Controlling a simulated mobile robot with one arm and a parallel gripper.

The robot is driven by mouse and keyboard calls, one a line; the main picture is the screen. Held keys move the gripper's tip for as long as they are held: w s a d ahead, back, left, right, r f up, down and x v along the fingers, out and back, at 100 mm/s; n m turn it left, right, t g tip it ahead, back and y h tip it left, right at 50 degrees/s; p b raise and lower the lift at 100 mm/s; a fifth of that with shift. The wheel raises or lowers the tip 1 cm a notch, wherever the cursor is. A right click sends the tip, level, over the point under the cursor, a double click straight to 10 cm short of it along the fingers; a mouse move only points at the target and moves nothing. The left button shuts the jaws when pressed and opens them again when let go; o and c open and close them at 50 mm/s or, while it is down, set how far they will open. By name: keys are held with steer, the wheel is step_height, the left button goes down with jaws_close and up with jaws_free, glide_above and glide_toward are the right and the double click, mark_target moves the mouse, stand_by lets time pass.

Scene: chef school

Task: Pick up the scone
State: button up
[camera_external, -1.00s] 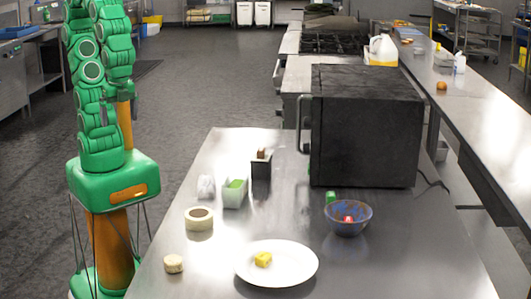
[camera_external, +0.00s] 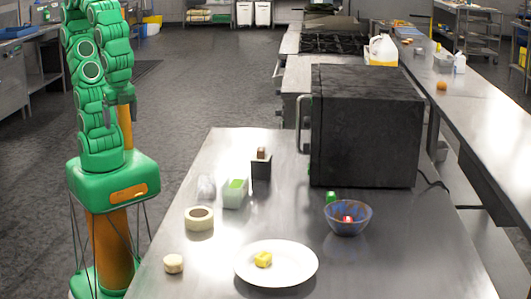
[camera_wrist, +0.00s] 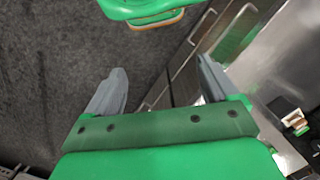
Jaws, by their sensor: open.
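A small round pale thing (camera_external: 173,263), which looks like the scone, lies at the left edge of the steel table in the external view. My gripper (camera_wrist: 162,84) is open and empty in the wrist view, its two grey fingers wide apart over the dark floor and the table's side. In the external view my gripper (camera_external: 122,106) hangs beside my column, left of the table and well apart from the scone. The scone cannot be made out in the wrist view.
The table holds a white plate (camera_external: 300,275) with a yellow piece (camera_external: 263,260), a tape roll (camera_external: 199,224), a green-and-white container (camera_external: 235,199), a dark box (camera_external: 261,169), a blue bowl (camera_external: 336,224) and a large black oven (camera_external: 365,140).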

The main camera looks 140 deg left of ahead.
steer(key=w+a+r+m+y, duration=0.1)
steer(key=w+a+m+y, duration=0.25)
steer(key=w, duration=0.55)
steer(key=w+a+m+y, duration=0.2)
steer(key=w+a, duration=0.2)
steer(key=w, duration=0.4)
steer(key=w+d+f+m+t+y, duration=0.15)
steer(key=w+m+t+y, duration=0.35)
steer(key=w, duration=1)
steer(key=m+t, duration=0.5)
steer(key=m, duration=1)
glide_toward(178, 261)
steer(key=a, duration=0.1)
steer(key=a+f, duration=0.1)
steer(key=a, duration=0.1)
steer(key=shift+s+a+f+h, duration=0.1)
steer(key=shift+s+f+h, duration=0.15)
steer(key=shift+s+h, duration=0.15)
steer(key=shift+w+f, duration=0.1)
steer(key=shift+w+a+f+t, duration=0.2)
steer(key=shift+w+a, duration=0.15)
steer(key=shift+a, duration=0.15)
steer(key=shift+w+a+f+t, duration=0.1)
steer(key=shift+w+a+f, duration=0.15)
steer(key=shift+w+a, duration=0.15)
steer(key=x, duration=0.5)
steer(key=shift+s+f, duration=0.1)
steer(key=shift+f, duration=0.1)
steer(key=c, duration=1.1)
